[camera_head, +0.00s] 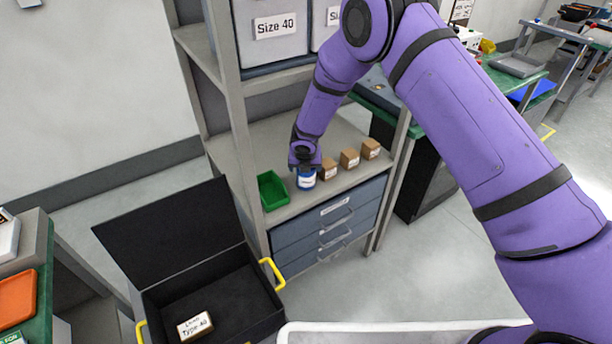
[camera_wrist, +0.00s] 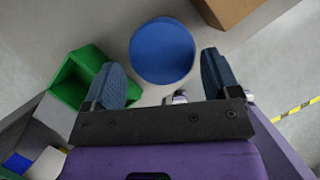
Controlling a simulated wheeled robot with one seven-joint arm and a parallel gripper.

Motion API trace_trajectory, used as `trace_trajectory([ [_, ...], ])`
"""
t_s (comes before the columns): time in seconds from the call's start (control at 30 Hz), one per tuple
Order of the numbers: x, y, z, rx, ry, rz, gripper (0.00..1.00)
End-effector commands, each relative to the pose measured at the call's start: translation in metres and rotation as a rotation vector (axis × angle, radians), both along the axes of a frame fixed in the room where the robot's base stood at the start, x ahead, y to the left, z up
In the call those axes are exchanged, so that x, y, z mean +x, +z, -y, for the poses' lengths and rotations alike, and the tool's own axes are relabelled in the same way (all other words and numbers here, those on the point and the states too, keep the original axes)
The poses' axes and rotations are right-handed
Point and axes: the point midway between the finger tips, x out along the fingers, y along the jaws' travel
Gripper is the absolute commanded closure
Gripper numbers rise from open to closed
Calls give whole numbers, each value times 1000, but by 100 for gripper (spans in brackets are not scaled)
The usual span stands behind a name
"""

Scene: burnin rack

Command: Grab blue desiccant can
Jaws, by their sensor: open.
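The blue desiccant can (camera_head: 306,180) stands on the rack shelf between a green bin and a row of small brown boxes. In the wrist view its round blue top (camera_wrist: 162,51) lies ahead of my gripper, centred roughly between the fingers. My gripper (camera_wrist: 162,80) is open, with one dark blue finger on either side and nothing between the tips except the near edge of the can's outline. In the head view my gripper (camera_head: 305,160) is right above the can and hides its upper part. I cannot tell whether the fingers touch it.
The green bin (camera_head: 272,191) is close on the left. Brown boxes (camera_head: 328,169) stand close on the right. A rack post (camera_head: 228,100) rises at left front. An open black case (camera_head: 215,300) holding a labelled box (camera_head: 195,326) is below.

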Motion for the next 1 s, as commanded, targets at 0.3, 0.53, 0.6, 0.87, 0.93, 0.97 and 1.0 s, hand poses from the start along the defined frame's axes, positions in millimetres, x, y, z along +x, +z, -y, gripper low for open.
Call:
trace_trajectory([
  [0.3, 15, -39, 2, 0, 0, -2, 18],
  [0.53, 17, -42, 2, 0, -1, -1, 18],
  [0.6, 17, -42, 2, 0, -1, -1, 18],
  [0.87, 17, -42, 2, 0, -1, 0, 61],
  [0.93, 17, -42, 2, 0, -1, -1, 61],
  [0.97, 17, -42, 2, 0, -1, -1, 61],
  [1.0, 17, -42, 2, 0, -1, -1, 61],
])
